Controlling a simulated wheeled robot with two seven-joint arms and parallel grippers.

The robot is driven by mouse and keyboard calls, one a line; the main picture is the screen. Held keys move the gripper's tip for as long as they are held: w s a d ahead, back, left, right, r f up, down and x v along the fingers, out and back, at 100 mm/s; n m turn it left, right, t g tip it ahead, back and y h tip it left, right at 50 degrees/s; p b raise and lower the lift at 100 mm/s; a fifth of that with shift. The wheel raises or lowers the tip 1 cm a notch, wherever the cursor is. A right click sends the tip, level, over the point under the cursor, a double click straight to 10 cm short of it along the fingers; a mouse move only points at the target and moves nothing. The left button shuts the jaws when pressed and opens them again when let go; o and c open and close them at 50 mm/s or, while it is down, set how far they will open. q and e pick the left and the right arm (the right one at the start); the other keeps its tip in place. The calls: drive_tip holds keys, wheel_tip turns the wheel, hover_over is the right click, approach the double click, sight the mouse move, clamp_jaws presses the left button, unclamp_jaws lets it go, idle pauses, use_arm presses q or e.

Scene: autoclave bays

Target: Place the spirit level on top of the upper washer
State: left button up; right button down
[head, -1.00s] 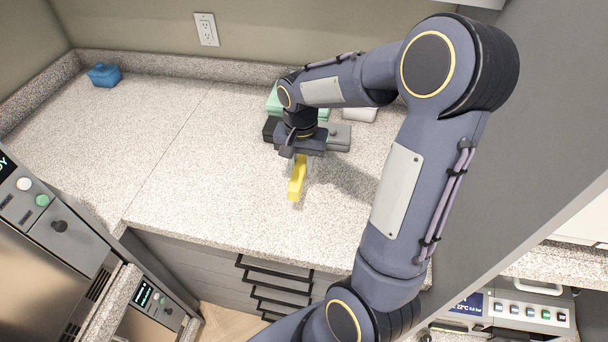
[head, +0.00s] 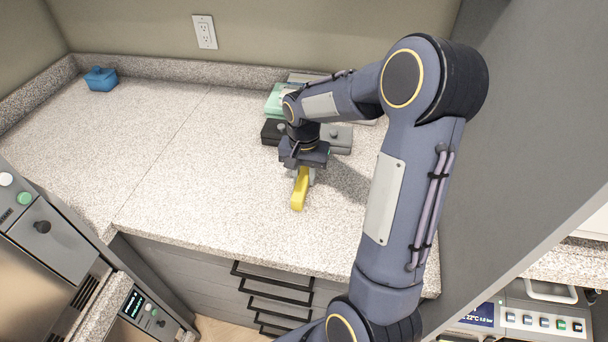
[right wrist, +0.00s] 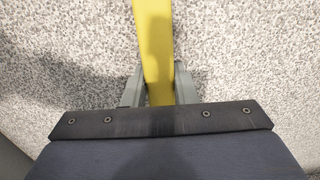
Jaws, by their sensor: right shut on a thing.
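The yellow spirit level (head: 299,194) is on or just above the speckled counter, in front of a dark case and a grey case. My right gripper (head: 302,176) reaches down over its far end and is shut on it. In the right wrist view the yellow level (right wrist: 155,50) runs between the two grey fingers of my right gripper (right wrist: 158,88). I cannot tell if the level touches the counter. A steel front with buttons and a knob (head: 50,235) stands at lower left, and another with a display (head: 145,312) is beside it. I cannot tell which is the upper washer. My left gripper is not in view.
The speckled counter (head: 180,170) is mostly clear to the left. A blue object (head: 101,79) sits at its far left corner. A black case (head: 273,132), a grey case (head: 338,138) and green packs (head: 277,98) stand behind my gripper. A grey panel borders the right.

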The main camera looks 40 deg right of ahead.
drive_tip(key=c, duration=1.2)
unclamp_jaws()
drive_tip(key=shift+f, duration=0.1)
drive_tip(key=shift+o, duration=0.2)
